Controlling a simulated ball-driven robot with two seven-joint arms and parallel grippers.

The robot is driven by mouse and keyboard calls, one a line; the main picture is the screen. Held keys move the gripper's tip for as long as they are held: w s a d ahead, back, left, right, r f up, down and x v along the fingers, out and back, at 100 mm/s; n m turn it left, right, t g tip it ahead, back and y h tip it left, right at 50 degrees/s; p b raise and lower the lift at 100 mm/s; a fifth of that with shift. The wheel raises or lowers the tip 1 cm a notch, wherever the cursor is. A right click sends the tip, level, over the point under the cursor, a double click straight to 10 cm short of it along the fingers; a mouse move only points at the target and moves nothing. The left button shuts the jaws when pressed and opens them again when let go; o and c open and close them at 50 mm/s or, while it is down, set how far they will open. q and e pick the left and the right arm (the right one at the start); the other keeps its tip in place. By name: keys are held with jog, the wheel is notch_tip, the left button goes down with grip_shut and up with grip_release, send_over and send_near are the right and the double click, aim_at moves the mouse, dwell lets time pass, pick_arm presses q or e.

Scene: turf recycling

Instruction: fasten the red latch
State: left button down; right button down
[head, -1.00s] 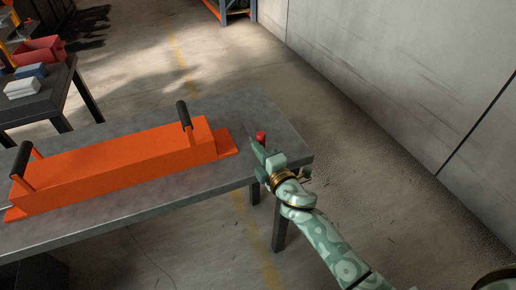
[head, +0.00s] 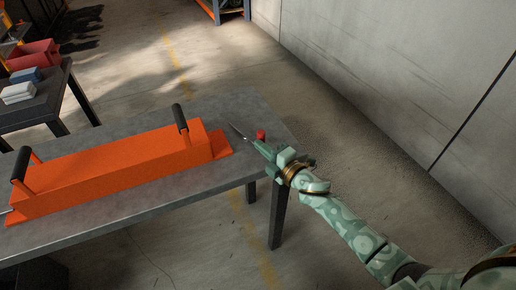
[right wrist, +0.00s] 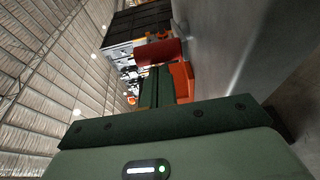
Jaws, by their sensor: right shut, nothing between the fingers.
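The red latch shows as a small red knob (head: 261,134) near the right end of the grey table, just behind my right gripper. In the right wrist view a red rounded piece (right wrist: 160,51) lies across, just beyond the fingertips. My right gripper (head: 257,144) is shut and empty, with its fingers pointing left beside the knob. I cannot tell whether they touch it. A thin dark bar (head: 238,131) shows just beyond the fingertips; I cannot tell what it belongs to. The long orange box (head: 110,165) with two black handles lies on the table, left of the gripper. My left gripper is not in view.
The grey table (head: 180,198) has bare top in front of the box. A second table (head: 45,97) with white and blue stacked items (head: 18,92) and a red bin (head: 35,54) stand at the back left. A pale wall (head: 400,70) runs along the right, with open floor before it.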

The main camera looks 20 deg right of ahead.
jog(key=shift+w+d+n+y, duration=0.1)
jog(key=shift+d+n+y, duration=0.2)
jog(key=shift+d+y, duration=0.15)
jog(key=shift+w+d, duration=0.1)
jog(key=shift+d, duration=0.4)
